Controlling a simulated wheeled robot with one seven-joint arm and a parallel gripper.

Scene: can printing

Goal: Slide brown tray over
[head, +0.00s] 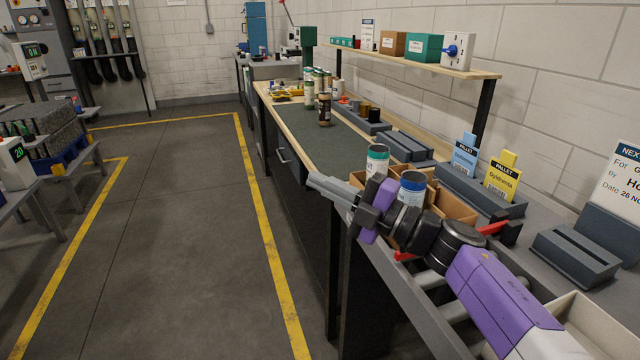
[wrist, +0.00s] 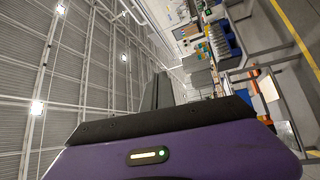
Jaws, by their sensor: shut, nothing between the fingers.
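The brown tray (head: 456,207) is a divided brown box at the near end of the bench. My arm partly hides it. A green-banded can (head: 377,157) and a blue-banded can (head: 411,186) stand up out of it. My gripper (head: 371,190) is in front of the tray's left side in the head view. I cannot tell whether it touches the tray. The wrist view shows the dark fingers (wrist: 157,92) together and empty, beyond the purple gripper body. The tray does not show clearly there.
A dark green mat (head: 318,138) covers the bench, with several cans (head: 325,108) farther back. Blue (head: 465,157) and yellow (head: 502,178) pallet cards stand in grey holders at right. A wall shelf (head: 430,62) overhangs the bench. Grey rails run under my arm.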

